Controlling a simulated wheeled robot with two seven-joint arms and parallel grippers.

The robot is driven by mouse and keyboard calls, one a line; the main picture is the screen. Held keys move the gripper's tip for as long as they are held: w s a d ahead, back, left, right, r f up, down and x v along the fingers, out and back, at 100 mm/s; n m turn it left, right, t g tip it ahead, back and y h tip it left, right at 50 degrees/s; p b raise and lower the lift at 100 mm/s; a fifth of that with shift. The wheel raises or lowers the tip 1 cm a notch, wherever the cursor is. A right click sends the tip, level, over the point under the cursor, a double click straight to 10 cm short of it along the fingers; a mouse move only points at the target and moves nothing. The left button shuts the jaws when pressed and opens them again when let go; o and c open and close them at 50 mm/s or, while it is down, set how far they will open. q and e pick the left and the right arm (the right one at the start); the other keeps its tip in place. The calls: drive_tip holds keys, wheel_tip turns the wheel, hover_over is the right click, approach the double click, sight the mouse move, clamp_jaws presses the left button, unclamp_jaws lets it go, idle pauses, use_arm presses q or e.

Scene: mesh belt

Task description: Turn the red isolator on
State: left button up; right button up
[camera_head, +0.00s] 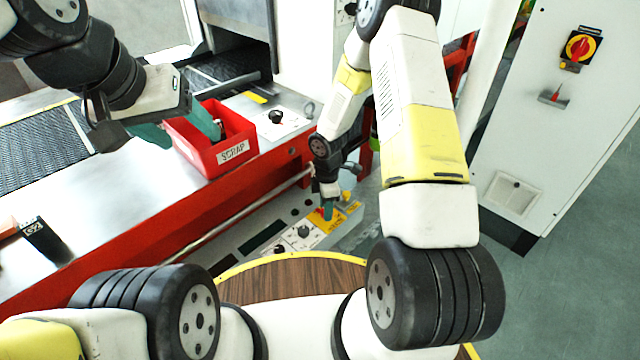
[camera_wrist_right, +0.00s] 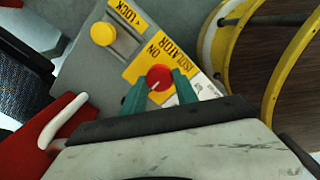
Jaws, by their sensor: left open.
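The red isolator knob (camera_wrist_right: 159,77) is round with a short white mark and sits on a yellow plate (camera_wrist_right: 146,60) lettered ISOLATOR and ON. The mark points away from the ON lettering, toward the lower left of the right wrist view. My right gripper (camera_wrist_right: 160,82) has its green fingers on both sides of the knob. I cannot tell whether they press on it. In the head view the right gripper (camera_head: 328,208) reaches down to the yellow plate (camera_head: 342,216) and hides most of the knob. My left gripper (camera_head: 191,143) is open and empty by the red scrap bin.
A yellow button (camera_wrist_right: 103,33) on a grey slider marked LOCK lies beside the isolator plate. The red SCRAP bin (camera_head: 236,154) stands on the machine ledge. A cabinet (camera_head: 530,110) at the right carries another red switch (camera_head: 580,48) on yellow.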

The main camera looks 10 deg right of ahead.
clamp_jaws()
drive_tip(key=shift+m, duration=0.3)
drive_tip(key=m, duration=0.8)
drive_tip(key=shift+w, duration=0.1)
drive_tip(key=m, duration=0.4)
drive_tip(key=shift+m, duration=0.4)
drive_tip(key=shift+d+m, duration=0.1)
drive_tip(key=shift+m, duration=2.1)
